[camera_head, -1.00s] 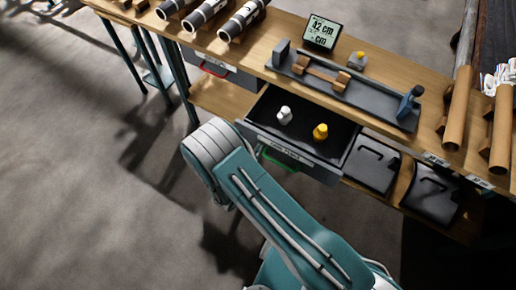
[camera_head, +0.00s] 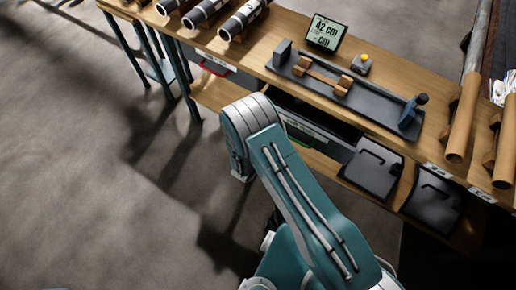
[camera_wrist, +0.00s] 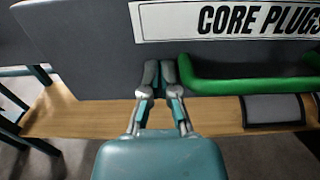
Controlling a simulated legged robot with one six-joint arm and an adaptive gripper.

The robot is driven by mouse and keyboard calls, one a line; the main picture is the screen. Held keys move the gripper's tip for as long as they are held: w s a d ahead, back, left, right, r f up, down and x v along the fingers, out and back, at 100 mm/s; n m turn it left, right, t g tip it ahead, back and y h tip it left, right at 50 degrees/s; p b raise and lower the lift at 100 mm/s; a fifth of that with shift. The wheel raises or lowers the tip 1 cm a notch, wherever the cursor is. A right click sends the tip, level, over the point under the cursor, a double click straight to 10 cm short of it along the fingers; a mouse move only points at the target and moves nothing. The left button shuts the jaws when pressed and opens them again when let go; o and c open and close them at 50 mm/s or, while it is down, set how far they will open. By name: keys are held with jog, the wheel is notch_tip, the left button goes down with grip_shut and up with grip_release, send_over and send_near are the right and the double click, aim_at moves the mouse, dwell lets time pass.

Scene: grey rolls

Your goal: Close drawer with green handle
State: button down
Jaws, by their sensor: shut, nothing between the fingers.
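The drawer with the green handle has a grey front (camera_wrist: 75,50) with a "CORE PLUGS" label, filling the upper wrist view. Its green handle (camera_wrist: 240,87) runs to the right. In the head view the drawer (camera_head: 322,136) sits under the bench top with a narrow dark gap above its front. Its contents are not visible there. My gripper (camera_wrist: 160,72) is shut and empty, with its fingertips at the drawer front just left of the handle's left end. I cannot tell whether they touch. In the head view my arm hides the gripper.
A drawer with a red handle (camera_head: 213,68) is to the left. Black bins (camera_head: 373,168) stand on the lower shelf to the right. The bench top (camera_head: 405,75) carries a measuring fixture (camera_head: 350,95), a display (camera_head: 326,33) and rolls. Floor at the left is clear.

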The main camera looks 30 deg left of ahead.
aim_at(288, 107)
jog(key=w, duration=0.8)
jog(key=shift+w+d, duration=0.3)
jog(key=shift+w, duration=0.35)
jog(key=shift+r, duration=0.1)
